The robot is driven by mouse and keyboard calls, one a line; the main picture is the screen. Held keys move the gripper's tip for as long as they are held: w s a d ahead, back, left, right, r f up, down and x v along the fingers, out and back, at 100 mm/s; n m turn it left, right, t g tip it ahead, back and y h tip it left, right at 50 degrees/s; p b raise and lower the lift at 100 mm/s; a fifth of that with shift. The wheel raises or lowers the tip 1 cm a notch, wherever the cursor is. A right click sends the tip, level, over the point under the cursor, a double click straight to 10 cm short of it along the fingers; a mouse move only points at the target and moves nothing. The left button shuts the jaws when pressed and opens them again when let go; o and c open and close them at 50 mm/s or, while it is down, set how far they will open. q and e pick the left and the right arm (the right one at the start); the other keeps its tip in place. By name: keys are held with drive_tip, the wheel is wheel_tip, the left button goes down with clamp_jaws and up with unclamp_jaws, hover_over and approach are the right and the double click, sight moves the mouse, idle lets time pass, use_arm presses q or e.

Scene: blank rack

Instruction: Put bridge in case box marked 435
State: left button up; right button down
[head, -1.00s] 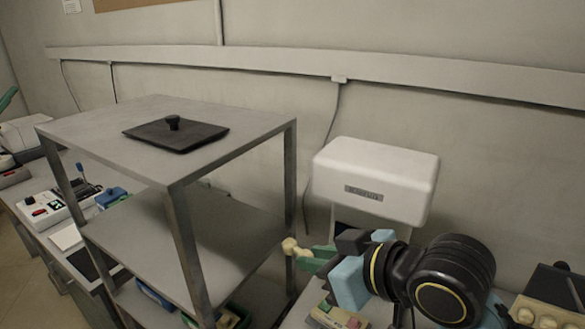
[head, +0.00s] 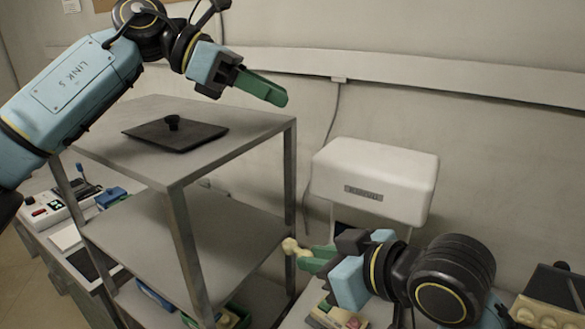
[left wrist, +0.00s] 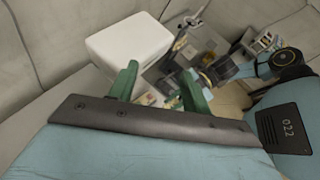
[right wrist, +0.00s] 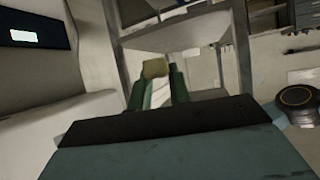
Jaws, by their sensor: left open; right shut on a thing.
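My right gripper (head: 310,256) is shut on a small cream-coloured piece, likely the bridge (head: 291,246). It is held at the fingertips beside the right side of the rack. The piece also shows between the green fingers in the right wrist view (right wrist: 154,68). My left gripper (head: 268,88) is open and empty, raised above the rack's top shelf; its spread green fingers show in the left wrist view (left wrist: 160,85). A green box (head: 243,314) and a blue box (head: 155,297) sit low in the rack, partly hidden. I cannot read the number 435 on any box.
The grey metal rack (head: 240,258) has posts and a bare middle shelf. A black lid with a knob (head: 175,133) lies on its top. A white machine (head: 375,180) stands right of the rack. A cluttered bench (head: 65,237) runs along the left.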

use_arm(q)
drive_tip(key=s+d+f+m+y, duration=0.4)
drive_tip(key=f+m+y, duration=0.1)
drive_tip(key=m+y, duration=0.5)
drive_tip(key=y, duration=0.3)
hover_over(292, 239)
wheel_tip(292, 239, down, 5)
drive_tip(key=shift+t, duration=0.3)
wheel_tip(292, 239, down, 12)
drive_tip(key=c, duration=0.9)
drive_tip(key=shift+c, duration=0.7)
use_arm(e)
drive_tip(key=c, duration=1.2)
unclamp_jaws()
